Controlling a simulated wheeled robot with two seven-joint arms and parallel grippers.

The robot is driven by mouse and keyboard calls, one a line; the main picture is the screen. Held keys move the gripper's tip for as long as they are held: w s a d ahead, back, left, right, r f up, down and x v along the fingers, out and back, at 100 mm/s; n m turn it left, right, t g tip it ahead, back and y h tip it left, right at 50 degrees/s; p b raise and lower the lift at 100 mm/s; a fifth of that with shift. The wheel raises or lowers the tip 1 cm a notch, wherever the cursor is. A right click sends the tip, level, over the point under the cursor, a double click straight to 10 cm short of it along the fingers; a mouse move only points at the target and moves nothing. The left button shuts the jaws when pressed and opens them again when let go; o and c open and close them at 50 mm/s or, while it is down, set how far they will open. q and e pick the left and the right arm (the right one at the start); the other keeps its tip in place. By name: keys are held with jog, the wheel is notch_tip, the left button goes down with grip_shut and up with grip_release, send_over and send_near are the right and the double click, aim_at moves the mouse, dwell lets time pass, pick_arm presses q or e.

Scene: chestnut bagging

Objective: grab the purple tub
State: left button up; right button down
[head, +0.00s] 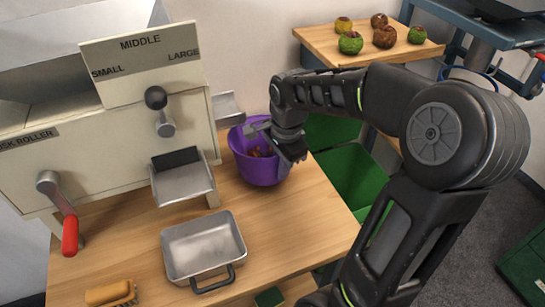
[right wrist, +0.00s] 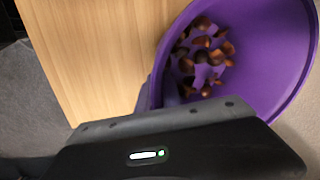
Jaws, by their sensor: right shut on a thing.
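The purple tub (head: 256,172) stands on the wooden table near its back edge, right of the grey machine. My right gripper (head: 272,136) is at the tub's rim on the right side, shut on the tub. In the right wrist view the tub (right wrist: 278,62) fills the upper right, with several brown chestnuts (right wrist: 208,52) in the bottom. The fingertips are partly hidden by the gripper body and the tub wall. My left gripper is not in view.
The machine (head: 120,140) has a metal chute (head: 183,183) left of the tub. A metal pan (head: 203,247) and a brush (head: 108,294) lie on the table (head: 300,235). Green bins (head: 352,175) stand beyond its right edge. A wooden board (head: 325,42) holds several round fruits behind.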

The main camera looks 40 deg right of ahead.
jog(key=s+a, duration=0.1)
jog(key=s, duration=0.2)
jog(key=s+a, duration=0.1)
jog(key=s, duration=0.3)
jog(key=s+a, duration=0.1)
jog(key=s, duration=0.3)
jog(key=shift+s+a, duration=0.1)
jog(key=shift+a, duration=0.2)
